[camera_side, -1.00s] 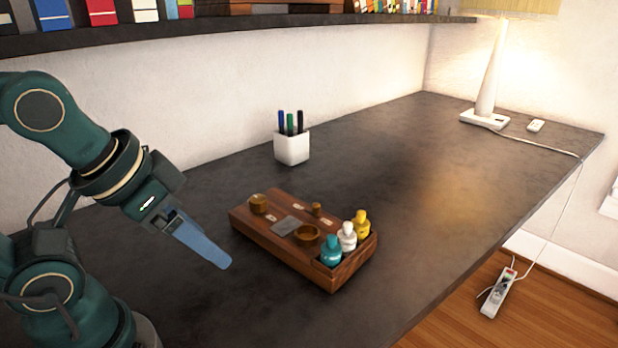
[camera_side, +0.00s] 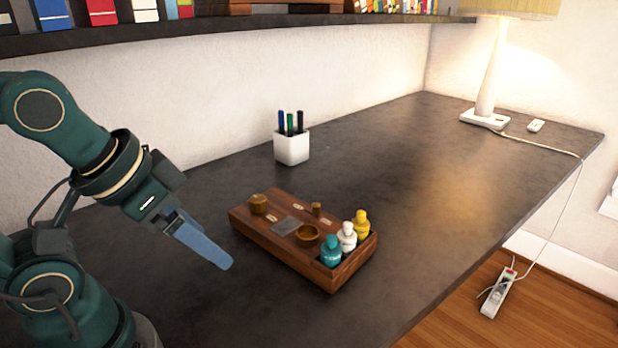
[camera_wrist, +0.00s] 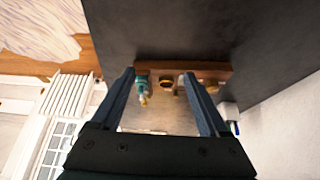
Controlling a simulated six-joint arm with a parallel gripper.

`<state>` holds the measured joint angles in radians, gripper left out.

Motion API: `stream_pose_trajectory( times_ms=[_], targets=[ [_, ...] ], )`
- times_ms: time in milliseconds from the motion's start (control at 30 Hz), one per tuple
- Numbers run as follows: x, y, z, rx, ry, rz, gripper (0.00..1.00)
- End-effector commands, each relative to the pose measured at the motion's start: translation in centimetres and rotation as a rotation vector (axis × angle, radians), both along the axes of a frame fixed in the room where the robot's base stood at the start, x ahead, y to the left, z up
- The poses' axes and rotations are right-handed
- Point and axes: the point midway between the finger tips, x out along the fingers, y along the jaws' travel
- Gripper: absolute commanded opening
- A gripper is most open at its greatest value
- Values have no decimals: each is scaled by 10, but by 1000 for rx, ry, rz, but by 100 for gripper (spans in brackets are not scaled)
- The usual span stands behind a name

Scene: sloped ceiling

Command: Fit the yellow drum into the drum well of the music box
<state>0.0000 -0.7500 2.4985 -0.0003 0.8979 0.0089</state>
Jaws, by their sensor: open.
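The wooden music box (camera_side: 278,252) lies on the dark desk, and part of it shows in the wrist view (camera_wrist: 210,69). The yellow drum (camera_side: 361,225), bottle-shaped, stands upright in the tray at the box's right end, beside a white one (camera_side: 347,238) and a teal one (camera_side: 331,252). The teal one also shows in the wrist view (camera_wrist: 142,79). A round brass-coloured cup (camera_side: 307,236) sits on the box top; I cannot tell whether it is the drum well. My gripper (camera_side: 227,265) is open and empty, left of the box and apart from it; its two fingers (camera_wrist: 160,74) show in the wrist view.
A brass-coloured knob (camera_side: 258,204), a small peg (camera_side: 316,208) and a grey plate (camera_side: 287,226) are on the box top. A white pen cup (camera_side: 292,148) stands behind the box. A lamp (camera_side: 488,75) is far right. The desk between is clear.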

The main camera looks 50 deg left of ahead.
Motion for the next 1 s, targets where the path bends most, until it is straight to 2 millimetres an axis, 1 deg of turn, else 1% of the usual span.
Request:
stream_pose_trajectory(
  times_ms=[67, 167, 267, 300, 367, 400, 533, 667, 700, 767, 800, 900, 1000],
  targets=[
    [8, -1, 11, 1, -38, -7, 78],
    [25, -1, 29, 4, -81, -20, 78],
    [51, -3, 49, 8, -108, -39, 78],
    [62, -4, 55, 9, -114, -46, 78],
    [79, -6, 62, 11, -117, -58, 78],
    [92, -7, 66, 11, -118, -65, 78],
    [132, -11, 71, 12, -114, -87, 78],
    [172, -15, 65, 13, -98, -108, 78],
    [183, -17, 61, 13, -90, -114, 78],
    [200, -19, 52, 12, -77, -123, 78],
    [210, -21, 45, 13, -66, -128, 78],
    [233, -25, 24, 10, -34, -140, 78],
    [249, -28, 0, 8, 3, -147, 78]
  ],
)
